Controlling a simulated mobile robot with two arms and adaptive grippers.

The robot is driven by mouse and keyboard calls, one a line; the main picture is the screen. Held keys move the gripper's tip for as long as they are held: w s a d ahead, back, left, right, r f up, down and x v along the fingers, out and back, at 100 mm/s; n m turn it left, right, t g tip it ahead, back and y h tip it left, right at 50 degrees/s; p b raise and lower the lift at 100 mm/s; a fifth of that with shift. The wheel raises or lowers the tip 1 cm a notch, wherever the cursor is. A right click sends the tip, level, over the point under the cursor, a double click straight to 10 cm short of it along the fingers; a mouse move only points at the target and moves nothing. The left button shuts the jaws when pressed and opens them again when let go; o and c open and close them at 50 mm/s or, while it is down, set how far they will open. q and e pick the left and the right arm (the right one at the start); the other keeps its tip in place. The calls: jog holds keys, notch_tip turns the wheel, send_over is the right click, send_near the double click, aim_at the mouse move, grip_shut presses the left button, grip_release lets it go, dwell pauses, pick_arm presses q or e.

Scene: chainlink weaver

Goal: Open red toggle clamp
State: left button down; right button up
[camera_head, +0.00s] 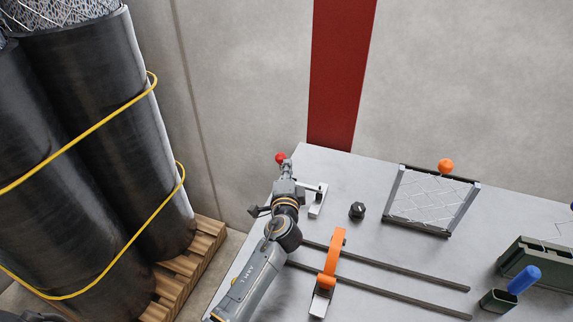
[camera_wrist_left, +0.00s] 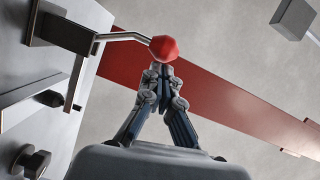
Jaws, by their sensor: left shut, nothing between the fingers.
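The red toggle clamp has a red ball knob (camera_head: 281,158), and its pale metal base (camera_head: 316,209) stands near the table's far left corner. In the left wrist view the red knob (camera_wrist_left: 164,48) sits on a bent metal rod that runs to the dark clamp body (camera_wrist_left: 62,31). My left gripper (camera_head: 284,170) is at the knob, with its arm covering part of the clamp. In the left wrist view the gripper fingers (camera_wrist_left: 161,84) are closed together just below the knob, with nothing between them. I cannot tell if they touch it. My right gripper is out of view.
On the grey table (camera_head: 335,166) are a black knob (camera_head: 357,210), a mesh frame (camera_head: 405,210) with an orange ball (camera_head: 446,166), an orange handle (camera_head: 334,250) and two dark rails (camera_head: 400,268). A green box (camera_head: 545,262) stands at right. Black rolls (camera_head: 120,120) stand on a pallet at left.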

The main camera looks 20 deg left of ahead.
pick_arm(q)
jog(key=shift+w+a+f, duration=0.1)
jog(key=shift+w+a, duration=0.05)
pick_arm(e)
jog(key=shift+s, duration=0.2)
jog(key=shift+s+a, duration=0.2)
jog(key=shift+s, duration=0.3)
pick_arm(q)
jog(key=shift+a+n+g+p, duration=0.3)
jog(key=shift+a+n+p, duration=0.35)
jog(key=shift+a+n, duration=0.2)
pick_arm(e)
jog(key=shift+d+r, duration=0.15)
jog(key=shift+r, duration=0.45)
